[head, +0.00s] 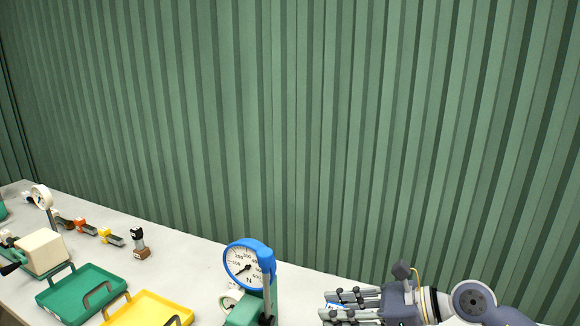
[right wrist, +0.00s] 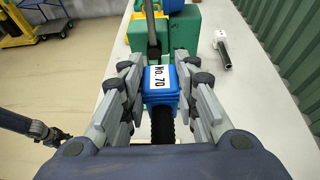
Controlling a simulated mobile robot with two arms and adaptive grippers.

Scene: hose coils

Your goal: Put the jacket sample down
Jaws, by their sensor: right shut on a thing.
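My right gripper (head: 328,308) is shut on the jacket sample in the head view, at the lower right. In the right wrist view the jacket sample (right wrist: 164,82) is a blue block with a white "No. 70" label and a black ribbed length below it. It sits between the fingers of my right gripper (right wrist: 160,80). Whether it touches anything underneath is hidden. A dark jointed arm end, seemingly my left gripper (right wrist: 52,135), shows at the left edge of the right wrist view; its fingers are too small to read.
A green tester with a blue-rimmed dial (head: 247,265) stands on the grey bench (head: 190,258), left of my right gripper. A green tray (head: 82,290) and yellow tray (head: 148,310) lie further left. Several small coloured samples line the back. A green corrugated wall (head: 300,130) rises behind.

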